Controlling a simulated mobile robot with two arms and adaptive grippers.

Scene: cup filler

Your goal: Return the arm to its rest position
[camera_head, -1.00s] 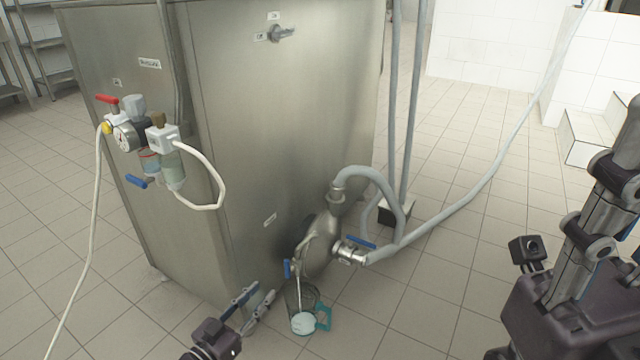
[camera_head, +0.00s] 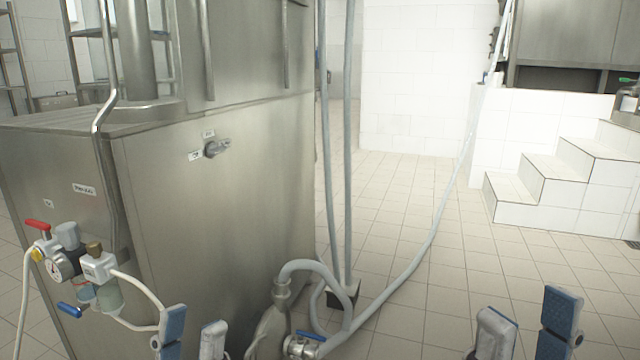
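My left gripper (camera_head: 192,336) shows at the bottom edge, left of centre, with its fingers pointing up and a gap between them. It is open and nothing shows between the fingers. It appears in front of the lower part of the steel machine (camera_head: 215,230). My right gripper (camera_head: 527,330) shows at the bottom edge on the right, also with fingers up, apart and empty, over the tiled floor. The rest of both arms is below the picture.
The machine carries a valve and gauge group (camera_head: 70,262) at left and a pipe fitting with a blue-handled valve (camera_head: 303,343) at the bottom. A grey hose (camera_head: 425,250) crosses the floor. White tiled steps (camera_head: 560,180) stand at right. The floor (camera_head: 400,220) between is mostly clear.

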